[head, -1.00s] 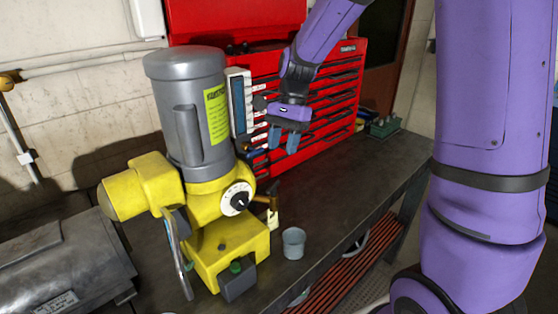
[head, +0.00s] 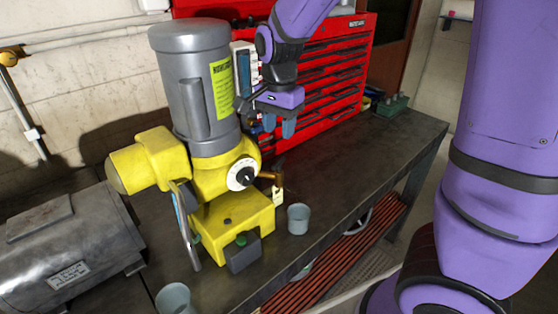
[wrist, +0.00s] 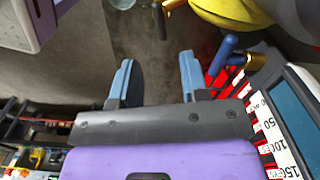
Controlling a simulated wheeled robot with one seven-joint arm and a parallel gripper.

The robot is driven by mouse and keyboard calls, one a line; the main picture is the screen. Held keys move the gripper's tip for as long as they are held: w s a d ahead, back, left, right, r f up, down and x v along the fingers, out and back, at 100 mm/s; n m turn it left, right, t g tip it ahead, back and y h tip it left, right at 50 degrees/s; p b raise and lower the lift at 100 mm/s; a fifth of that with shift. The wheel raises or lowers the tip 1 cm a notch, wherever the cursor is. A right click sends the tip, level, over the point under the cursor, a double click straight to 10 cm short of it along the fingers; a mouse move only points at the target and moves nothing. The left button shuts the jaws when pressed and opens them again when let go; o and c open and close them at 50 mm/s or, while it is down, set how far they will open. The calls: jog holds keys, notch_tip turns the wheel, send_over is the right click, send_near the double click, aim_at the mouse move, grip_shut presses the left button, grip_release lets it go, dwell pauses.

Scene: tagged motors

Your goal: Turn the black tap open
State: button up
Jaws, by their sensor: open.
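The black tap, a small black handle on a brass body, shows at the top edge of the wrist view (wrist: 158,18). In the head view it is the small brass fitting (head: 268,176) on the right side of the yellow and grey motor (head: 225,180), above a hanging pale tag. My gripper (head: 277,127) is open and empty, fingers down, above and behind this tap and apart from it. In the wrist view my gripper's blue fingers (wrist: 157,68) are spread, with bare floor or bench between them. A blue-handled brass tap (wrist: 232,55) sits close to the right finger.
A grey cup (head: 298,219) stands on the dark bench (head: 345,170) below the tap. Another cup (head: 174,300) is at the front. A red tool cabinet (head: 335,75) stands behind my gripper. The bench to the right is mostly clear.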

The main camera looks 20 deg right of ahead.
aim_at(279, 161)
notch_tip(279, 161, down, 10)
dwell(0.5)
grip_shut()
